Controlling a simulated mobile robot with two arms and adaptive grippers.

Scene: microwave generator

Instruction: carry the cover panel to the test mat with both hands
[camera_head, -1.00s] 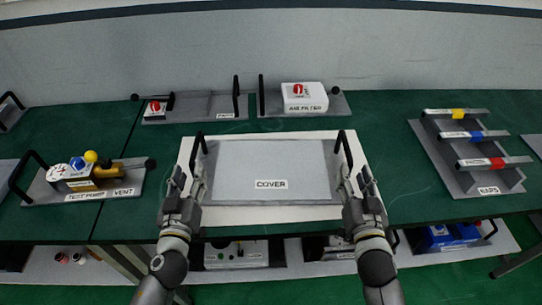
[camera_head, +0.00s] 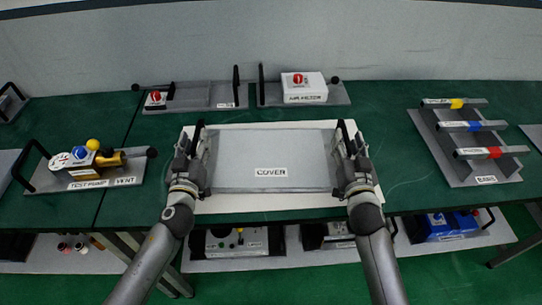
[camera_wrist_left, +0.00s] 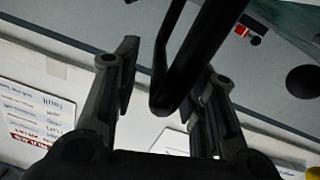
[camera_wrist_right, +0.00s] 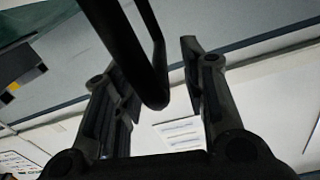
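The cover panel (camera_head: 265,150) is a flat grey plate with a COVER label, over a white mat (camera_head: 268,203) on the green bench. No label shows on this mat. Black handles stand at the panel's left and right ends. My left gripper (camera_head: 190,146) is at the left handle; in the left wrist view the black handle (camera_wrist_left: 168,75) passes between its parted fingers. My right gripper (camera_head: 349,148) is at the right handle; in the right wrist view that handle (camera_wrist_right: 150,80) hangs between its parted fingers. Both grippers are open, not closed on the handles.
A tray with a test pump (camera_head: 85,163) stands at left. An air filter (camera_head: 304,88) and another handled tray (camera_head: 205,97) stand behind. A rack of coloured bars (camera_head: 470,145) is at right. A lower shelf (camera_head: 285,250) holds several boxes.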

